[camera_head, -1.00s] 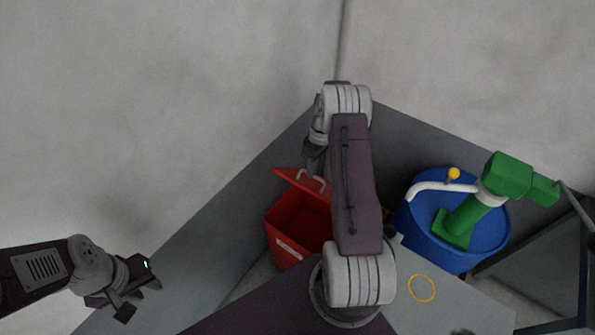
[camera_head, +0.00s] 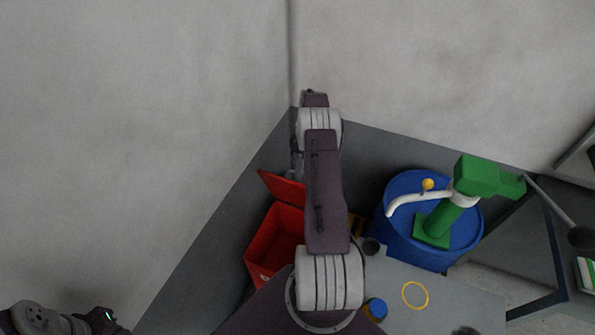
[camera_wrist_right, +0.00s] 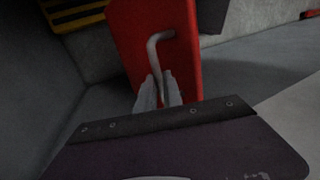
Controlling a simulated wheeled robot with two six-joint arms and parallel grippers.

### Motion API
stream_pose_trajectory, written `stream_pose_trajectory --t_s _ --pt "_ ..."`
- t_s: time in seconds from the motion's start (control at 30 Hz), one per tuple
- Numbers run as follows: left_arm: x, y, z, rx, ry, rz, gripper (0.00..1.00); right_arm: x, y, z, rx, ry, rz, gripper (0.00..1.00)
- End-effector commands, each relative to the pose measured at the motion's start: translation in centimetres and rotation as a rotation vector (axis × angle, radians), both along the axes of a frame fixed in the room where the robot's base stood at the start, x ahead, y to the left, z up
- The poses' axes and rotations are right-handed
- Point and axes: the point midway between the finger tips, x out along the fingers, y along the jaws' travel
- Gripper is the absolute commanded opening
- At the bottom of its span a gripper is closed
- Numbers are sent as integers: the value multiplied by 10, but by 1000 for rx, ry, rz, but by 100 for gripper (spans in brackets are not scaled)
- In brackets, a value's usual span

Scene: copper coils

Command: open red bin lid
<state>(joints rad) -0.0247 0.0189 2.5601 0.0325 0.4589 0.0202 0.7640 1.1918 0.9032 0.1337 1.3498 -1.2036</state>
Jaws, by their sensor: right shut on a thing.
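The red bin (camera_head: 262,250) stands on the floor left of my right arm in the head view. Its lid (camera_head: 280,187) is raised and tilted back along the far side, and the dark inside of the bin shows. My right gripper (camera_head: 291,173) is at the lid's upper edge, partly hidden by my arm. In the right wrist view, the grey lid handle (camera_wrist_right: 158,45) stands out from the red lid (camera_wrist_right: 185,50). The right gripper's fingers (camera_wrist_right: 160,90) are shut on this handle's lower part. My left gripper (camera_head: 108,324) is cut off at the bottom left edge, with its fingertips outside the picture.
A blue barrel (camera_head: 400,248) with a green pump (camera_head: 450,210) and white spout stands right of the bin. A grey surface with a yellow ring (camera_head: 415,295) and a blue cap (camera_head: 377,308) lies in front. Walls meet behind the bin.

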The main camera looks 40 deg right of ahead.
Motion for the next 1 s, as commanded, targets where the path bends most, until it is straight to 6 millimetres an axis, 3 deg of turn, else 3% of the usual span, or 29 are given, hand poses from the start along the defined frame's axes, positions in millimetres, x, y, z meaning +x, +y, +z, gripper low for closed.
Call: stream_pose_trajectory --t_s 0.2,0.3,0.67,0.77,1.0 --pt "0 0 -1 0 0 0 31 -2 0 -4 -1 5 2 0" --pt "0 0 -1 0 0 0 31 -2 0 -4 -1 5 2 33" --pt "0 0 -1 0 0 0 31 0 -1 2 0 2 1 33" --pt "0 0 -2 0 0 0 31 2 -5 13 -1 0 0 33" --pt "0 0 6 0 0 0 31 8 -21 62 -1 1 -1 33"
